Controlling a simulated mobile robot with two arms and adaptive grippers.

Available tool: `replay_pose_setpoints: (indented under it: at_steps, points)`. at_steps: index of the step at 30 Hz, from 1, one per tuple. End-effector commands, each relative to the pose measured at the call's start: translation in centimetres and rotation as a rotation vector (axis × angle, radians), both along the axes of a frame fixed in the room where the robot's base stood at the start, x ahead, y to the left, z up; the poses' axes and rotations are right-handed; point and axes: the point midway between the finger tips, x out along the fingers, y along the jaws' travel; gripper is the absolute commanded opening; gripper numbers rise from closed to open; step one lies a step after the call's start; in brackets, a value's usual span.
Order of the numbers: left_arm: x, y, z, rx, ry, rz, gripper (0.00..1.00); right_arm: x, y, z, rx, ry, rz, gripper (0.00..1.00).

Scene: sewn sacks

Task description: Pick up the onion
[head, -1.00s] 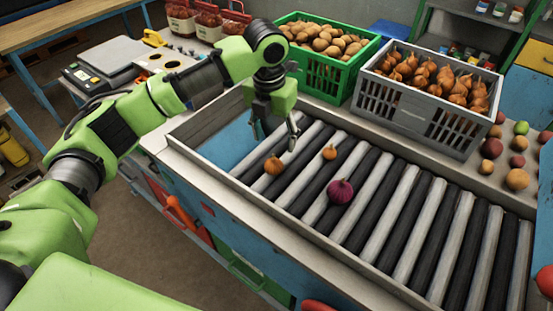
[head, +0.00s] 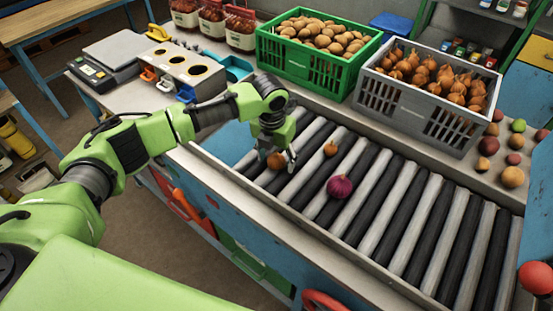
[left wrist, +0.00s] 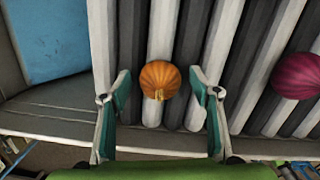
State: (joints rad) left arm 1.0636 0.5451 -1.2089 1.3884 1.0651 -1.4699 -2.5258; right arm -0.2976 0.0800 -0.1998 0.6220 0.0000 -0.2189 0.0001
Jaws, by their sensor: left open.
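An orange onion (head: 276,161) lies on the grey and black roller conveyor (head: 400,220), near its left end. My left gripper (head: 277,157) is open right above this onion and partly around it in the head view. In the left wrist view the onion (left wrist: 160,79) sits between the two spread fingers (left wrist: 160,95), toward their tips; I cannot tell whether they touch it. A second orange onion (head: 331,149) lies to the right on the rollers. A purple-red onion (head: 339,186) lies further right and also shows in the left wrist view (left wrist: 298,76). My right gripper is out of view.
A green crate of potatoes (head: 290,62) and a grey crate of onions (head: 385,97) stand behind the conveyor. A scale (head: 105,68) and a box with three holes (head: 183,72) stand at the left. The right rollers are clear.

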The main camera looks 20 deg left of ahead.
Motion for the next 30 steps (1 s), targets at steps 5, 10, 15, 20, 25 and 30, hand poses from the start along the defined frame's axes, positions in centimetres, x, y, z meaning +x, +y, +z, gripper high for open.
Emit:
replay_pose_setpoints:
  at_steps: [5,10,15,20,25,30]
  points:
    - [0.0,0.0,0.0,0.0,0.0,0.0,0.36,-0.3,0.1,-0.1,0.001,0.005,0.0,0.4]
    - [0.0,0.0,0.1,0.0,0.0,0.0,0.14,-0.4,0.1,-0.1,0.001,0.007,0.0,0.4]
    - [0.0,0.0,0.1,0.0,-0.001,0.0,0.14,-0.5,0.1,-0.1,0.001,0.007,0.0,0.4]
    - [0.1,0.0,0.4,0.0,-0.002,0.0,0.14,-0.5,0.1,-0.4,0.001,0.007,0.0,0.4]
    - [0.2,-0.1,1.9,-0.003,-0.005,0.0,0.14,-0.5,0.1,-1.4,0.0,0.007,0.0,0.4]
    - [-1.1,-1.2,5.0,-0.003,-0.006,-0.005,0.14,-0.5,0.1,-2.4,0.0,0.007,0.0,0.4]
